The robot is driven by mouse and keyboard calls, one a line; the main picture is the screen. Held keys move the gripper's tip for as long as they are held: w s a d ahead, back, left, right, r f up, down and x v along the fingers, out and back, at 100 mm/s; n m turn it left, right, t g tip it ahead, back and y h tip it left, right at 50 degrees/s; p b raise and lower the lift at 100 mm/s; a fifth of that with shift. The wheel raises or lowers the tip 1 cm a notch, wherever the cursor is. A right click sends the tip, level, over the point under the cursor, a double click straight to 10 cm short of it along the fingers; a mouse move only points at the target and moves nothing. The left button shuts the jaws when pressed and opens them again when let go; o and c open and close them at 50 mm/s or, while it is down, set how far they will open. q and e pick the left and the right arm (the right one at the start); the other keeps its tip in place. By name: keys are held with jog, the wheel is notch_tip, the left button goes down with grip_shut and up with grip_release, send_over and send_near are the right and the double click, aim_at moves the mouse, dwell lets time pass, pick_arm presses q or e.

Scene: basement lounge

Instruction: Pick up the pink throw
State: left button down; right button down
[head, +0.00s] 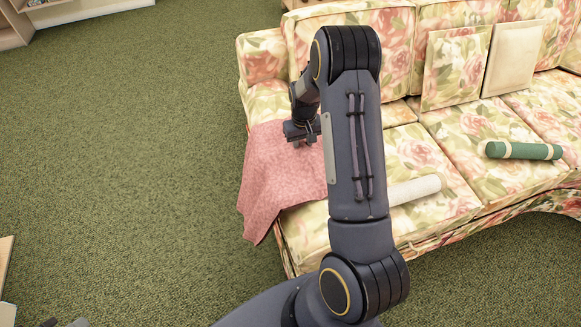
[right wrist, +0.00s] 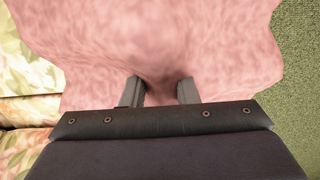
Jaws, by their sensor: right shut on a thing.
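The pink throw (head: 285,172) lies draped over the left end of the floral sofa seat, and its front corner hangs down over the edge. My right gripper (head: 304,143) is at the throw's upper part, with my arm reaching across the middle of the head view. In the right wrist view the throw (right wrist: 150,40) fills most of the picture. The two fingers of my right gripper (right wrist: 161,92) are shut on a gathered fold of it. Part of the throw is hidden behind my right arm in the head view. My left gripper is not in view.
The floral sofa (head: 480,125) runs to the right. A white roll (head: 415,189) and a green roll (head: 524,150) lie on its seat. Two cushions, one floral (head: 455,68) and one cream (head: 513,58), lean on the backrest. Green carpet (head: 120,150) on the left is clear.

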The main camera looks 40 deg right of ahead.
jog(key=shift+r, duration=0.1)
notch_tip(320, 180, up, 18)
jog(key=p, duration=0.1)
dwell(0.6)
dwell(0.4)
